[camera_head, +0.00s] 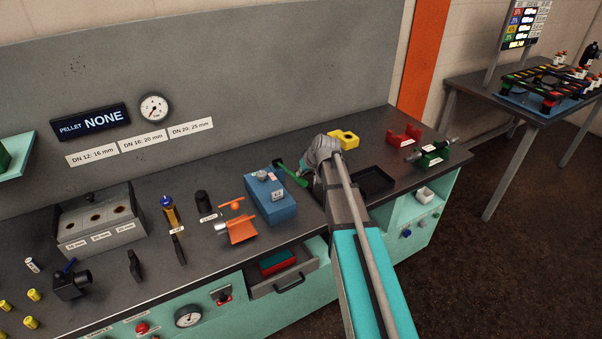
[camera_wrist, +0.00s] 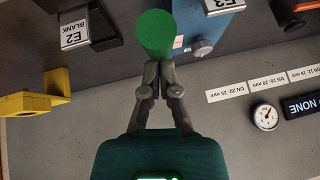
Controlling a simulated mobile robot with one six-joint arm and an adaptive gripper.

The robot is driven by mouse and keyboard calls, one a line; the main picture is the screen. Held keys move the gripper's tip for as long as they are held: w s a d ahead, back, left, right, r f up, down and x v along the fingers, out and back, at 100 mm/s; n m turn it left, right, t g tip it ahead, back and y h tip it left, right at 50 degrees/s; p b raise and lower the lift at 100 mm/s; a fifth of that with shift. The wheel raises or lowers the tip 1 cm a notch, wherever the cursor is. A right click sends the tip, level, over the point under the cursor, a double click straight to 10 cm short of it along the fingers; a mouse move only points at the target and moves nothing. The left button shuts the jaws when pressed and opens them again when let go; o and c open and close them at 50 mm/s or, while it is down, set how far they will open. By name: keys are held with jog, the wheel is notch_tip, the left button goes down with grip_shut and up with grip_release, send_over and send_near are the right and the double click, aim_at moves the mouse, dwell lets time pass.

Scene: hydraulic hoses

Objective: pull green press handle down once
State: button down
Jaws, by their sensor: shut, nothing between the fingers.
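The green press handle (camera_head: 292,175) slants beside the upper right of a blue box-shaped press (camera_head: 275,207) on the bench. In the wrist view the round green handle end (camera_wrist: 155,32) lies just beyond the fingertips, and part of the blue press (camera_wrist: 204,30) shows to its right. My gripper (camera_wrist: 156,68) is shut and empty, its fingertips at or very near the green end; I cannot tell whether they touch. In the head view my wrist stands right of the handle, and my arm hides the fingers and part of the bench.
A yellow block (camera_head: 344,139), a black tray (camera_head: 373,181) and a red bracket (camera_head: 404,135) sit on the bench near my arm. An orange part (camera_head: 242,231) lies left of the press. An open drawer (camera_head: 283,271) juts out below. The grey back wall rises behind.

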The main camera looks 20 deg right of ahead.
jog(key=f+b, duration=0.1)
jog(key=b, duration=0.1)
jog(key=s+f+t+b, duration=0.1)
jog(key=f+b, duration=0.1)
jog(key=shift+s+d+f, duration=0.1)
jog(key=shift+d+f, duration=0.1)
jog(key=shift+f, duration=0.05)
jog(key=shift+s+d+f+t+b, duration=0.1)
jog(key=shift+s+f+t+b, duration=0.05)
jog(key=shift+f+b, duration=0.35)
jog(key=shift+s+f+t+b, duration=0.15)
jog(key=shift+f+b, duration=0.25)
jog(key=shift+b, duration=0.1)
jog(key=shift+s, duration=0.15)
notch_tip(320, 180, up, 10)
jog(key=p, duration=1)
send_over(303, 182)
jog(key=s+d, duration=0.3)
jog(key=d, duration=0.1)
jog(key=shift+s+d+r+p, duration=0.35)
jog(key=shift+s+r+p, duration=0.2)
jog(key=shift+s, duration=0.25)
